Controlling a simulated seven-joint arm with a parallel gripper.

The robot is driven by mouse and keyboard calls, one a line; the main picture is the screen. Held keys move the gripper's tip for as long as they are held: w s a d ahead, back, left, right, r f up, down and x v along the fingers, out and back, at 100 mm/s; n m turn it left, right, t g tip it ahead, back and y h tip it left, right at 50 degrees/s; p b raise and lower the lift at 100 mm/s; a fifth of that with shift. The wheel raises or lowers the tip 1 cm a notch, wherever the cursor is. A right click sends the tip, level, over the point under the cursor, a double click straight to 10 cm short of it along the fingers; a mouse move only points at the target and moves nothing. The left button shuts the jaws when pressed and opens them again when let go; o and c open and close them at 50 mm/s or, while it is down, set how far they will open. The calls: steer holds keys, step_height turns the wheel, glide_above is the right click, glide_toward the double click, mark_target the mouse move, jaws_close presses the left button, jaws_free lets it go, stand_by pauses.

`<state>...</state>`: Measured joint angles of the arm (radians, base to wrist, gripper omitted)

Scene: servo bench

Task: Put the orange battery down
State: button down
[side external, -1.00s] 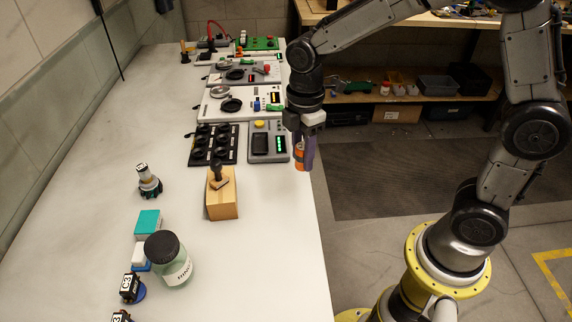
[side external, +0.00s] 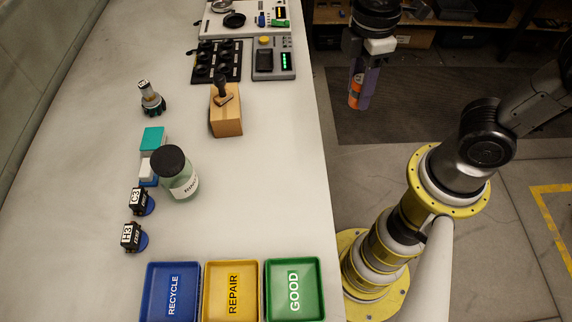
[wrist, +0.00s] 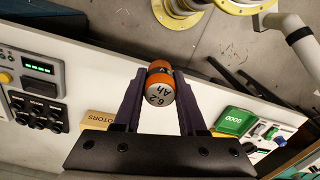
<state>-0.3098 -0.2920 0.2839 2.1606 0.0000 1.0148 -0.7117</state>
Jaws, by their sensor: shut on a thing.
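My gripper (side external: 362,88) is shut on the orange battery (side external: 356,90), which hangs upright between the purple fingers. In the side view they are to the right of the bench edge, over the floor side. In the wrist view my gripper (wrist: 161,105) has the battery (wrist: 160,86) at its fingertips, its pale end marked "6.2 Ah" facing the camera.
On the white bench (side external: 270,200) stand blue RECYCLE (side external: 152,308), yellow REPAIR (side external: 212,308) and green GOOD (side external: 272,308) trays at the front. A tester with a green display (side external: 274,58), a cardboard box (side external: 226,122), a lidded jar (side external: 180,182) and two small servos (side external: 137,237) also stand there. The bench is clear behind the GOOD tray.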

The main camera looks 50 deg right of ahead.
steer(key=s+a+n, duration=0.2)
steer(key=s+a, duration=0.3)
steer(key=s, duration=0.1)
glide_above(283, 176)
steer(key=shift+n, duration=0.4)
step_height(283, 176, down, 9)
steer(key=shift+s+d+r, duration=0.1)
steer(key=shift+s+d, duration=0.05)
steer(key=shift+f, duration=1.8)
steer(key=shift+f, duration=0.1)
steer(key=shift+c, duration=2.4)
jaws_free()
